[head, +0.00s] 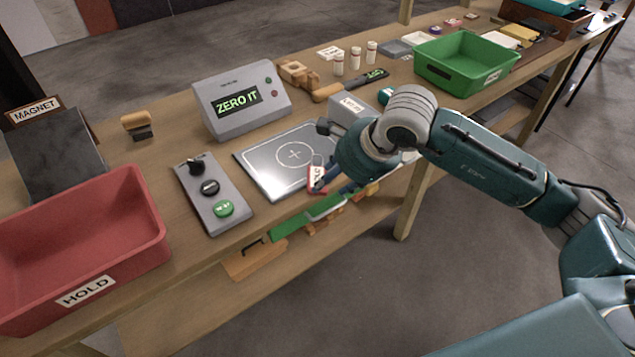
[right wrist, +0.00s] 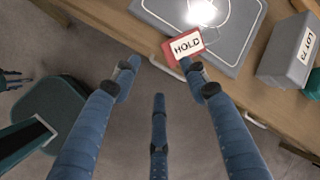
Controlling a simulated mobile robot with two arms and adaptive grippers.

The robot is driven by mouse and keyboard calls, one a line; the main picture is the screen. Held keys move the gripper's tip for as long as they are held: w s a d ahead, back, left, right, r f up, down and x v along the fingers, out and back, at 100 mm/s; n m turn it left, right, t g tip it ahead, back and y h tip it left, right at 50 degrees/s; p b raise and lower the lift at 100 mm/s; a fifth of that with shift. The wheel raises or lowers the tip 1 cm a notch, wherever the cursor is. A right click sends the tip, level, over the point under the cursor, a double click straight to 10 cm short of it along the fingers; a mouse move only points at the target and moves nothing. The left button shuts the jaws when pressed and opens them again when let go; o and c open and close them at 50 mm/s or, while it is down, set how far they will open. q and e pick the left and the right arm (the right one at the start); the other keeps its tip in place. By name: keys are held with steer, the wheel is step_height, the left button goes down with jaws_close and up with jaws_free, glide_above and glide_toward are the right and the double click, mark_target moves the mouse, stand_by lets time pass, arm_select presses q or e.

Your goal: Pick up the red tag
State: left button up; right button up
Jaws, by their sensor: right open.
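The red tag (right wrist: 184,46) has a white label reading HOLD. It lies at the front right of the grey metal plate, close to the table's front edge; it also shows in the head view (head: 316,171), partly behind my fingers. My right gripper (right wrist: 161,70) is open, its blue fingers spread and empty. The fingertips are at the tag's near side, with one finger close to its lower right corner; I cannot tell whether they touch it. In the head view my right gripper (head: 329,184) is partly hidden by its own wrist.
A grey box labelled LOT (right wrist: 288,52) stands right of the plate (head: 262,165). A red HOLD bin (head: 140,240) is far left, a green bin (head: 449,76) at the back right.

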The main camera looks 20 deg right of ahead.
mark_target(321, 192)
steer(key=p+x, duration=0.1)
steer(key=x, duration=0.2)
steer(key=d+p+x, duration=0.1)
steer(key=x, duration=0.2)
steer(key=shift+w+d+f, duration=0.1)
steer(key=shift+w+f, duration=0.15)
steer(key=shift+w, duration=0.05)
steer(key=f, duration=0.1)
steer(key=w+f+p, duration=0.1)
steer(key=f, duration=0.1)
steer(key=shift+w+a+h, duration=0.3)
steer(key=shift+w+f, duration=0.15)
steer(key=shift+f, duration=0.2)
steer(key=c, duration=1.1)
jaws_close()
